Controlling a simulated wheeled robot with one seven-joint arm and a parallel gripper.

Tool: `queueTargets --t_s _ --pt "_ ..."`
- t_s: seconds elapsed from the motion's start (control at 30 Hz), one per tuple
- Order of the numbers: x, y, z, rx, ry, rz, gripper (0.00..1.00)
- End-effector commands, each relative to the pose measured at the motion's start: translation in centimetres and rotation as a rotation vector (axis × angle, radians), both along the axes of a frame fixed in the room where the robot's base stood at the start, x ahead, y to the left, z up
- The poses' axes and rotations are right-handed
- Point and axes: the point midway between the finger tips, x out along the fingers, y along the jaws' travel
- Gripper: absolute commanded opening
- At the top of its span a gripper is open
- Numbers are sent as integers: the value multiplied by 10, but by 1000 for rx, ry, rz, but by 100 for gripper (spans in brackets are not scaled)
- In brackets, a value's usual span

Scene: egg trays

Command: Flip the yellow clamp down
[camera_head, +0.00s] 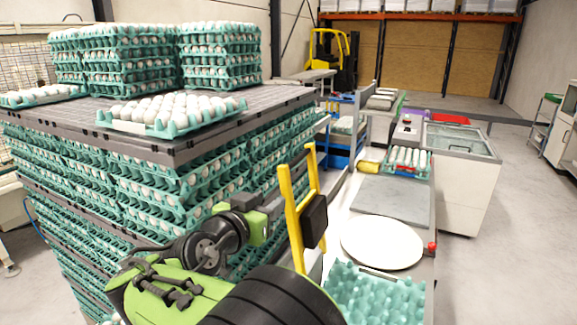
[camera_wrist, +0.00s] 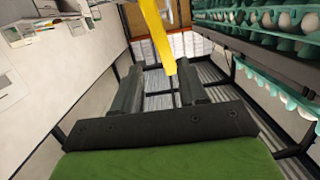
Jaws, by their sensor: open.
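The yellow clamp (camera_head: 290,215) stands raised beside the work counter in the head view, with two yellow bars and a black pad on its right bar. In the wrist view a yellow bar of the clamp (camera_wrist: 157,32) comes down from the top, and its lower end shows between my fingertips. My gripper (camera_head: 268,207) is just left of the clamp's left bar in the head view. It is open in the wrist view (camera_wrist: 160,78), with its two dark fingers apart. I cannot tell whether a finger touches the bar.
A tall stack of green egg trays (camera_head: 120,190) stands left, close to my arm. On the counter are a white round plate (camera_head: 382,242), an empty green tray (camera_head: 375,292) at the near end and a tray of eggs (camera_head: 407,160) farther back. Open floor (camera_head: 500,265) lies right.

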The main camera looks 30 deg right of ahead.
Motion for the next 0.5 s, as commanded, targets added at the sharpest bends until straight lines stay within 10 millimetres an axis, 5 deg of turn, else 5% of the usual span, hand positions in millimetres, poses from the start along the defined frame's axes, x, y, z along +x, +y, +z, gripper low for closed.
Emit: queueTargets --t_s 0.2,0.5 --pt "10 14 22 -128 -100 -30 42" --pt "39 -40 24 -126 -95 -35 42"
